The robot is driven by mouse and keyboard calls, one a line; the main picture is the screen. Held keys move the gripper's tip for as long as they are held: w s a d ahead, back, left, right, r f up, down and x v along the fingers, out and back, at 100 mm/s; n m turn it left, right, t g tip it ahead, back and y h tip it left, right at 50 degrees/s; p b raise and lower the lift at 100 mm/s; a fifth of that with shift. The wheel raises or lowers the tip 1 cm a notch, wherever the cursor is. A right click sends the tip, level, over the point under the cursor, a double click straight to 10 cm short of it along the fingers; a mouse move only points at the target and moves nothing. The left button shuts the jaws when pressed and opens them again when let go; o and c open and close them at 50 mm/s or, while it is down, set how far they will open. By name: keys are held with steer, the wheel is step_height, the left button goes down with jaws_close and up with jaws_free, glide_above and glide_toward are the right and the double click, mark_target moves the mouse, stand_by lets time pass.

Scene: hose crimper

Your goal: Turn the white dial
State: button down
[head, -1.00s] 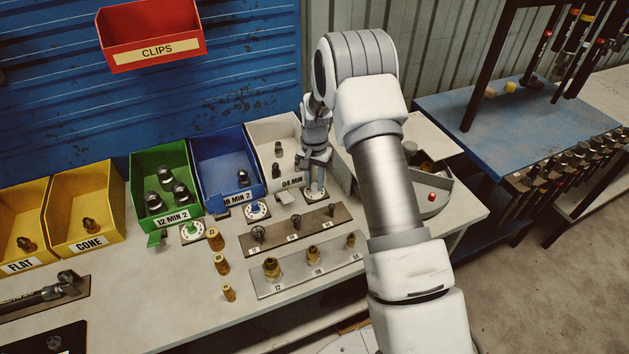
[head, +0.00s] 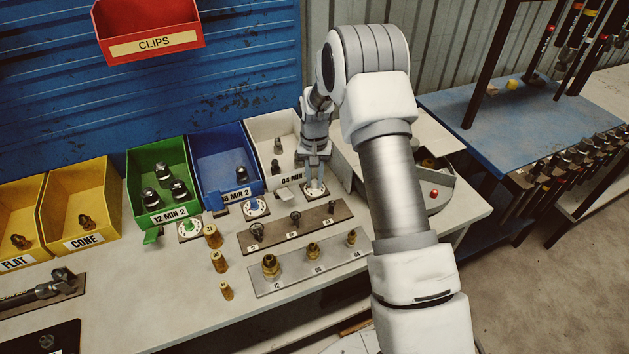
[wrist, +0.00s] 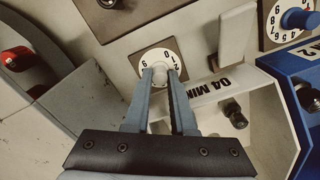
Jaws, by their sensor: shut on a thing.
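The white dial (wrist: 158,75) is a small white knob on a round numbered plate, in front of the white bin labelled 04 MIN. In the wrist view my gripper (wrist: 161,74) has its two grey fingers on either side of the knob, shut on it. In the head view my gripper (head: 315,182) points down at the numbered plate (head: 315,192), and the knob itself is hidden by the fingers. Digits show around the knob in the wrist view.
The blue dial (head: 254,207) and green dial (head: 190,228) stand to the left, before the blue bin (head: 215,150) and green bin (head: 150,150). A plate with brass fittings (head: 312,262) lies in front. A tray with a red button (head: 433,194) is at right.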

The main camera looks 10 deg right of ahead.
mark_target(315, 181)
steer(key=shift+n+b, duration=0.5)
steer(key=shift+n, duration=0.7)
steer(key=c, duration=0.8)
jaws_free()
steer(key=shift+o, duration=0.2)
step_height(315, 181, up, 17)
steer(key=shift+r, duration=0.2)
steer(key=shift+s+r, duration=0.1)
